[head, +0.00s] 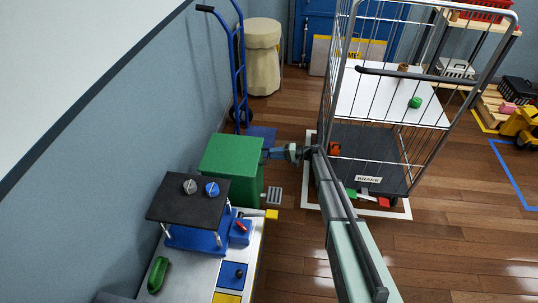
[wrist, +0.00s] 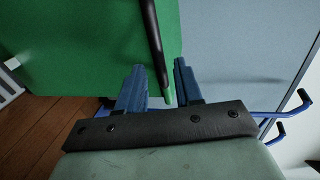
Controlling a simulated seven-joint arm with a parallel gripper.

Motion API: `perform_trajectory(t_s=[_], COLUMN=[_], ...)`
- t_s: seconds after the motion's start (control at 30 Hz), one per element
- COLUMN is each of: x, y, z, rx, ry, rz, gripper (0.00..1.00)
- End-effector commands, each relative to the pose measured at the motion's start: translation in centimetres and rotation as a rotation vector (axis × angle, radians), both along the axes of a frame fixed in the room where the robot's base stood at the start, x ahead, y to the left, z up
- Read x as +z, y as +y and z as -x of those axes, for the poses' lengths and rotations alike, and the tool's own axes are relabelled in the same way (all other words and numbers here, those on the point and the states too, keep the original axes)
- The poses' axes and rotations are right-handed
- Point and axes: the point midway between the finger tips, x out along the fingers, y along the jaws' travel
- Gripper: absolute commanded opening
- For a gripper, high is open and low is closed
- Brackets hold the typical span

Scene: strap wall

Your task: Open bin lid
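The green bin (head: 230,170) stands near the left wall in the head view, with its flat green lid (head: 235,150) lying shut on top. In the wrist view the green surface (wrist: 80,45) fills the upper left. A thin dark bar (wrist: 154,40) with a green end runs along its right edge. My gripper (head: 265,155) is at the bin's right side, near the lid's edge. In the wrist view its blue fingers (wrist: 158,70) are apart, with the bar's end between them. I cannot tell whether either finger touches the bar.
A bench with a black-topped blue stand (head: 188,200) is in front of the bin. A blue hand truck (head: 240,70) and a beige drum (head: 263,55) are behind it. A wire roll cage (head: 375,150) stands to the right. The wooden floor (head: 450,245) at lower right is clear.

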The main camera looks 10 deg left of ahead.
Motion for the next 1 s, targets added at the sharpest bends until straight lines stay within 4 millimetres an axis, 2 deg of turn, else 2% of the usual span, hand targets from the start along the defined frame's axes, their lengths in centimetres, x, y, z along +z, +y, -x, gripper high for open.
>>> perform_trajectory(t_s=[0.1, 0.3, 0.67, 1.0], x=[-0.4, -0.6, -0.7, -0.7], y=[1.7, 3.1, 3.5, 3.5], z=[0.0, 0.0, 0.0, 0.0], rx=[0.002, 0.001, 0.000, 0.000], ry=[0.000, 0.000, 0.000, 0.000], rz=[0.000, 0.000, 0.000, 0.000], gripper=[0.35, 0.35, 0.35, 0.04])
